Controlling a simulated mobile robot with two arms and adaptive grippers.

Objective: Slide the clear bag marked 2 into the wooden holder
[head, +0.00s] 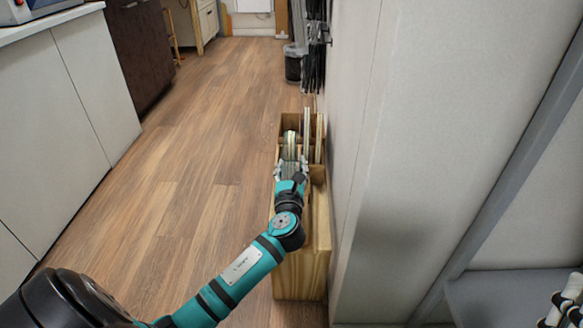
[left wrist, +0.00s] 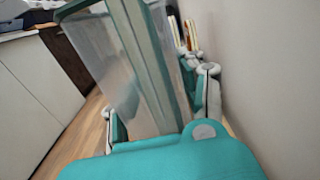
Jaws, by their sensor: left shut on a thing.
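The clear bag (left wrist: 115,65) has teal edges and fills the middle of the left wrist view, tilted in that picture. No number is legible on it. My left gripper (head: 291,167) is shut on the bag, with one finger on each side of it in the left wrist view (left wrist: 160,115). In the head view the gripper is over the wooden holder (head: 298,275), a tall narrow box against the wall. My wrist and fingers hide most of the bag there, so I cannot tell how deep it sits. My right gripper (head: 565,302) shows only partly at the lower right edge.
Upright round-edged pieces (head: 307,135) stand in the far part of the holder. The wall (head: 360,150) runs close along the holder's right side. A black bin (head: 293,63) stands beyond it. Wooden floor (head: 200,150) lies open to the left, up to white cabinets (head: 70,110).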

